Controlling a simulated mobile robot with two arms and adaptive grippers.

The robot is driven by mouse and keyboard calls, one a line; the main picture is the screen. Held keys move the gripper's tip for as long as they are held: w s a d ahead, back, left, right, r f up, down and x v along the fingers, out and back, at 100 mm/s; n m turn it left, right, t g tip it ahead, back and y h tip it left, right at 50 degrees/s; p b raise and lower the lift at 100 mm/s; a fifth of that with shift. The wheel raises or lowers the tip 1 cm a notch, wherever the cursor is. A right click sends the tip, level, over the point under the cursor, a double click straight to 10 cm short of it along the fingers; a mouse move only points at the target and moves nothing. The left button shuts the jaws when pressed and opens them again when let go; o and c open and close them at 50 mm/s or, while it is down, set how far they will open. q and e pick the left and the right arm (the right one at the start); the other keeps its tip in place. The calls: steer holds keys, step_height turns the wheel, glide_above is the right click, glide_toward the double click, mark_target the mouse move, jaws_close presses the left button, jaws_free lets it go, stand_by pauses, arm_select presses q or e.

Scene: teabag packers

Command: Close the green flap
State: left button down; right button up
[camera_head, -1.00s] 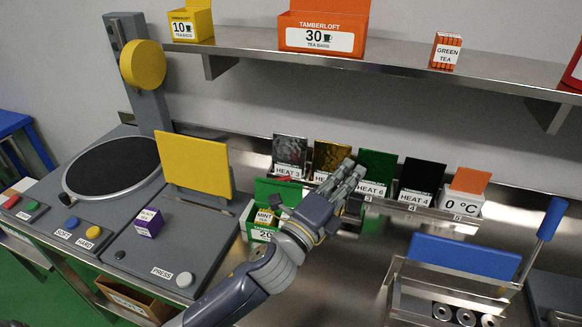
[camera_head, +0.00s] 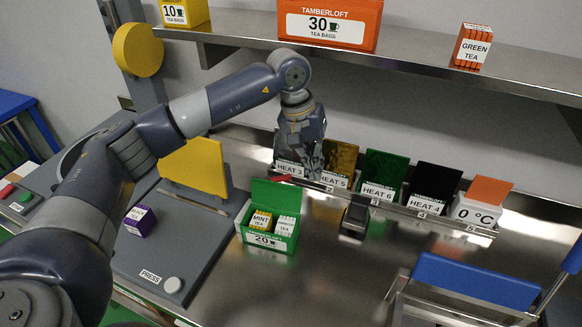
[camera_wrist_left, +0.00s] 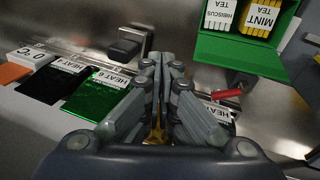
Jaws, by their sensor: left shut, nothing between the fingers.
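The green box (camera_head: 269,241) stands on the metal counter with small tea packets inside, one marked MINT TEA (camera_head: 262,221). Its green flap (camera_head: 278,196) stands up, open, at the back edge. In the left wrist view the green flap (camera_wrist_left: 240,57) is at the upper right, in front of packets marked HIBISCUS TEA (camera_wrist_left: 221,16) and MINT TEA (camera_wrist_left: 262,17). My left gripper (camera_head: 310,176) is shut and empty, behind and to the right of the flap, by the HEAT cards. Its fingers (camera_wrist_left: 166,62) show closed together in the left wrist view. My right gripper is not in view.
A black handle (camera_head: 355,216) is right of the green box, and a red handle (camera_head: 286,171) is close to the gripper. The yellow press lid (camera_head: 196,168) is to the left. Counter front right of the box is clear.

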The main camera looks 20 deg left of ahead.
arm_select(q)
steer(key=w+a+r+y, duration=0.1)
steer(key=a+r+y, duration=0.15)
steer(key=a, duration=0.55)
steer(key=p, duration=0.4)
glide_above(276, 196)
steer(key=w+d, duration=0.1)
steer(key=w, duration=0.3)
step_height(276, 196, down, 9)
steer(key=shift+d+f+y, duration=0.15)
steer(key=shift+f+y, duration=0.1)
steer(key=shift+f, duration=0.2)
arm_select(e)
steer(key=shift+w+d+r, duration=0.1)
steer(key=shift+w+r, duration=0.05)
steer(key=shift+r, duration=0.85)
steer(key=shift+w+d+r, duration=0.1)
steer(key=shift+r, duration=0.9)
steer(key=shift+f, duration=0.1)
